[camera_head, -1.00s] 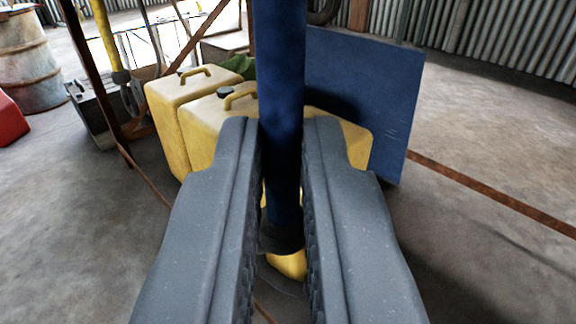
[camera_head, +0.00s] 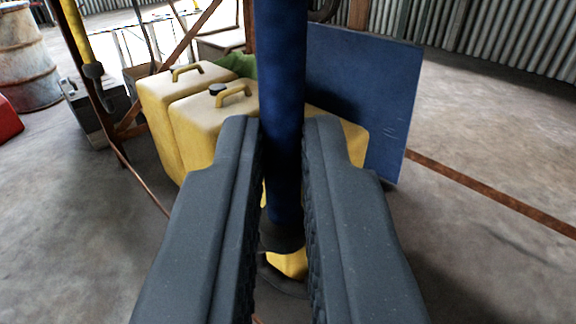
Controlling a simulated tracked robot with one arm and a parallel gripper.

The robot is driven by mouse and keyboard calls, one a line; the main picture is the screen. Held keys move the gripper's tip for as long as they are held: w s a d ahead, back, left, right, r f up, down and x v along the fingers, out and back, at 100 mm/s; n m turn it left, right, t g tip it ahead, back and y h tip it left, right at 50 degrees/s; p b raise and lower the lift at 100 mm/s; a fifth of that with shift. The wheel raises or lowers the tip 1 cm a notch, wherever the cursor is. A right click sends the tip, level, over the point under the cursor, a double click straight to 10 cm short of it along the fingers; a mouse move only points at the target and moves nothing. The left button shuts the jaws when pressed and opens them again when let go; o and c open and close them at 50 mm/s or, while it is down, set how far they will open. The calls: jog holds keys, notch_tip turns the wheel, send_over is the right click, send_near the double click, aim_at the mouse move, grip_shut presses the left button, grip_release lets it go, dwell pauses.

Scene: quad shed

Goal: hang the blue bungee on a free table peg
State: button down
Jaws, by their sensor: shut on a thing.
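The blue bungee (camera_head: 281,90) stands upright between the two dark fingers of my gripper (camera_head: 281,122). My gripper is shut on it. The bungee's upper part runs out of the top of the view. Its lower end has a dark collar (camera_head: 282,238) with a dark curved piece below, partly hidden by the fingers. A patch of yellow shows behind that end; I cannot tell what it belongs to. The table top and any pegs cannot be made out clearly.
Yellow jerrycans (camera_head: 205,120) and a blue panel (camera_head: 360,95) stand ahead behind my gripper. A yellow strap-like piece with a dark end (camera_head: 74,32) hangs at upper left. A rusty barrel (camera_head: 25,60) stands far left. Floor at right is clear except for a rusty bar (camera_head: 490,195).

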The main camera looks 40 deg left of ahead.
dwell(0.3)
jog(key=c, duration=1.4)
grip_release()
jog(key=shift+c, duration=0.2)
